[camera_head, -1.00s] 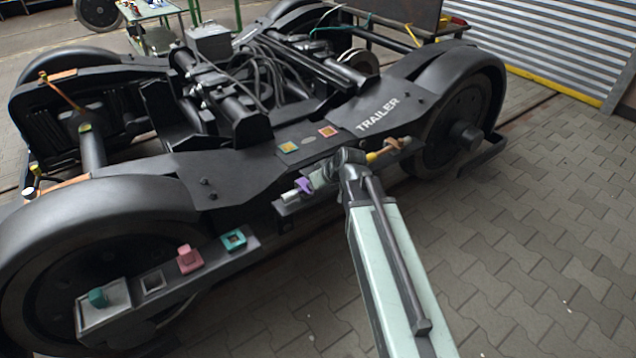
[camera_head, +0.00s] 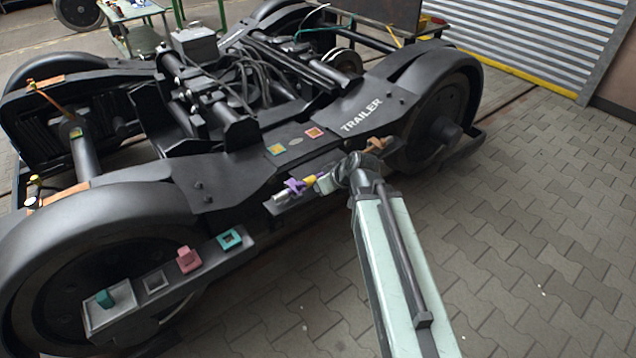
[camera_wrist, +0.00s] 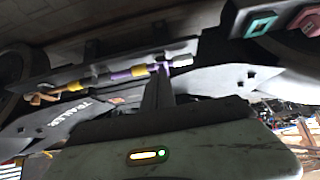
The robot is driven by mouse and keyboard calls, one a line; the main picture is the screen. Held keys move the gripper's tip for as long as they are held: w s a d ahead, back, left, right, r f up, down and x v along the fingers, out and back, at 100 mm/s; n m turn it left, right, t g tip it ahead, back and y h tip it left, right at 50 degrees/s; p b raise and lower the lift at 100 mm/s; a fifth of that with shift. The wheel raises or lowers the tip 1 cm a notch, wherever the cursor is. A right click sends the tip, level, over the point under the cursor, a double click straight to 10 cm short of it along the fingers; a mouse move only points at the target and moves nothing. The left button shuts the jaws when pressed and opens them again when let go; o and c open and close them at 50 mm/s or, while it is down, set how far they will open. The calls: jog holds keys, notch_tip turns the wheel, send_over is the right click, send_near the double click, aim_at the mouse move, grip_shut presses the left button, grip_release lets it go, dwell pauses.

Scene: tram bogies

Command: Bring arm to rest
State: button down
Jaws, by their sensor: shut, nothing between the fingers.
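My arm reaches up from the bottom of the head view, and my gripper (camera_head: 325,184) is at its far end, in front of the black bogie frame (camera_head: 245,165) marked TRAILER. A small shelf on the bogie's side holds a purple piece (camera_head: 294,186), a yellow piece (camera_head: 309,180) and a tan piece (camera_head: 376,144). My wrist and gripper hide part of this shelf. In the wrist view my gripper (camera_wrist: 160,78) shows as a narrow dark finger shape in front of the purple and yellow rod (camera_wrist: 125,73). It is shut and holds nothing.
A side bar on the near left carries a teal square (camera_head: 230,239), a pink block (camera_head: 188,260) and a light box with a teal knob (camera_head: 106,299). The wheels bulge out at both ends. Paved floor (camera_head: 520,230) to the right is clear.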

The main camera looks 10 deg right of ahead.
jog(key=shift+s+d, duration=0.1)
jog(key=shift+d, duration=0.05)
jog(key=s+d+f+m+g+h, duration=0.2)
jog(key=s+d+f+m+g, duration=0.15)
jog(key=s, duration=0.35)
jog(key=s+d+f+m+g+h, duration=0.2)
jog(key=s+d+m+g, duration=0.15)
jog(key=s, duration=0.35)
notch_tip(320, 180, up, 26)
jog(key=p, duration=2.6)
jog(key=shift+a+n, duration=0.15)
jog(key=shift+n, duration=0.25)
jog(key=shift+a+r, duration=0.1)
